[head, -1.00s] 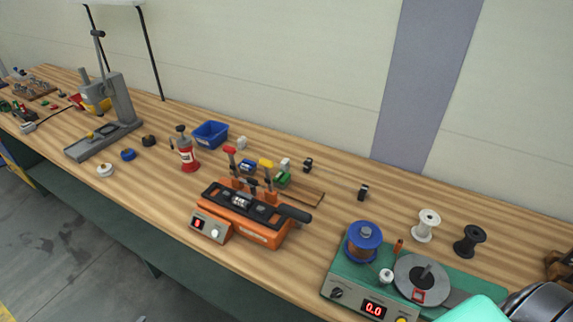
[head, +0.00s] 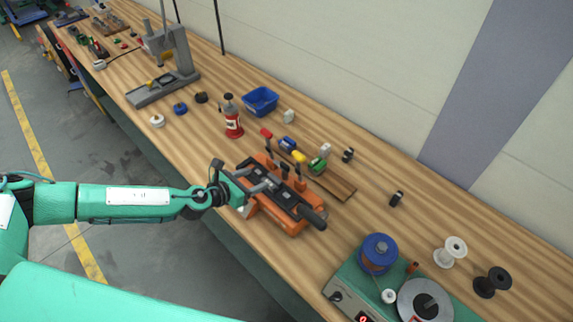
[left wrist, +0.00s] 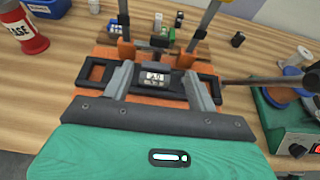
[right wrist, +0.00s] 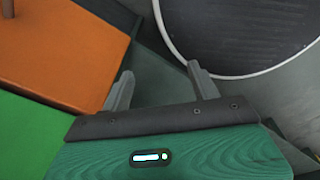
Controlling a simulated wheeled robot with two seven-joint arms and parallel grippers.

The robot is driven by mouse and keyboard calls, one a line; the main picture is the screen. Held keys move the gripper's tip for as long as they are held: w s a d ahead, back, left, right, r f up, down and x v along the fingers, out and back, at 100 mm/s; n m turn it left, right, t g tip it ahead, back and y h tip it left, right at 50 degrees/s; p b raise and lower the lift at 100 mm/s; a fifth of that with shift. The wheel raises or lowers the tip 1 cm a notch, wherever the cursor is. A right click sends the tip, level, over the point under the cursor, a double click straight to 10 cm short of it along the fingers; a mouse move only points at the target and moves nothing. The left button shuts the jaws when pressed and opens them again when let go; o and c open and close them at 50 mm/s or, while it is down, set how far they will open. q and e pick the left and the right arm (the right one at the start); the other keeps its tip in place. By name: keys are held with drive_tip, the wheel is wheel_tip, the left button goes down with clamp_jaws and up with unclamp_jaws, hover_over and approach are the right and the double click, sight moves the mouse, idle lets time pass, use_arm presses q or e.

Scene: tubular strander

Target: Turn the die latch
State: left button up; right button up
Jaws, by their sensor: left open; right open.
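The orange die fixture (head: 287,222) stands on the bench, with a black frame on top and a black handle (head: 313,217) toward the right. In the left wrist view, a small dark and silver block with white marks (left wrist: 155,77) sits in the middle of the black frame (left wrist: 95,72). I cannot tell which part is the die latch. My left gripper (head: 262,183) is open over the fixture's left part; in the left wrist view its fingers (left wrist: 158,69) straddle the block, with contact unclear. My right gripper (right wrist: 160,69) is open and empty, away from the fixture.
Red and yellow-tipped levers (head: 299,157) rise behind the fixture. A red bottle (head: 232,121) and blue bin (head: 260,101) stand farther back. A green spool machine (head: 345,285) is at front right. An orange panel (right wrist: 65,45) and round dark disc (right wrist: 240,35) lie near my right gripper.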

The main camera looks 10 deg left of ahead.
sight(284, 167)
use_arm(q)
drive_tip(key=p+x, duration=0.2)
drive_tip(key=x, duration=0.9)
drive_tip(key=shift+w+d, duration=0.1)
drive_tip(key=shift+w, duration=0.25)
drive_tip(key=shift+w+d+f, duration=0.2)
drive_tip(key=shift+w+f, duration=0.05)
drive_tip(key=shift+w, duration=0.05)
drive_tip(key=c, duration=1)
